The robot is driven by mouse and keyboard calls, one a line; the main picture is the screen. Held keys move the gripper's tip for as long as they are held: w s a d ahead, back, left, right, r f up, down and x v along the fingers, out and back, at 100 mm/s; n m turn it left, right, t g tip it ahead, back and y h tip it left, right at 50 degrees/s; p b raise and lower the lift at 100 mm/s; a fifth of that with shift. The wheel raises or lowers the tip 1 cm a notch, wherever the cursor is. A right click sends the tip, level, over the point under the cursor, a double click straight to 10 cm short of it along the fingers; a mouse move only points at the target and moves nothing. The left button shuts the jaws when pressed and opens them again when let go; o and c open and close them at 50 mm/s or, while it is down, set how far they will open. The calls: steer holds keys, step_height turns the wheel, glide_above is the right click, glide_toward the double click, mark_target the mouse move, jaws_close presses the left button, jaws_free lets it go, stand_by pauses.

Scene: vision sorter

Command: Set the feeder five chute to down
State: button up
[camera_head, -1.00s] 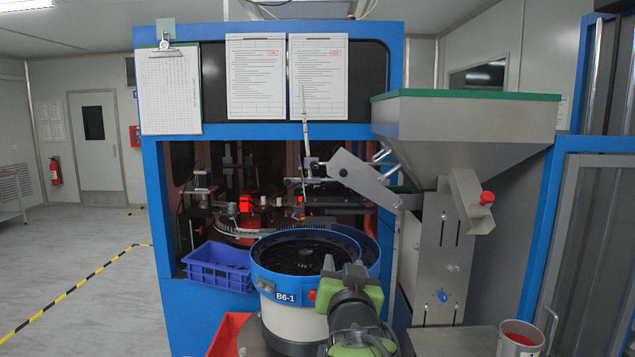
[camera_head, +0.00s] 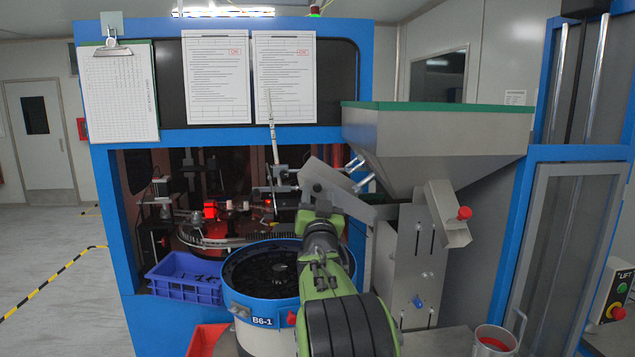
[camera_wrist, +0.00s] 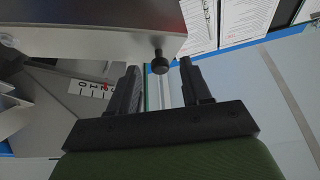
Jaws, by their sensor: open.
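My gripper (camera_wrist: 158,85) is open and empty in the wrist view. A round black knob (camera_wrist: 160,64) on a short stem shows just beyond and between the fingertips, below the edge of a grey metal part (camera_wrist: 100,38); the fingers are not closed on it. In the head view a tilted grey chute (camera_head: 330,183) runs from the hopper (camera_head: 440,145) toward the bowl feeder marked B6-1 (camera_head: 262,321). My green arm hides the gripper and part of the chute there. No label for feeder five is readable.
A cup with red contents (camera_head: 494,342) stands at right. Open floor lies left.

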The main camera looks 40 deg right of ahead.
steer(key=shift+x, duration=0.9)
steer(key=shift+f, duration=0.1)
steer(key=shift+c, duration=0.3)
jaws_close()
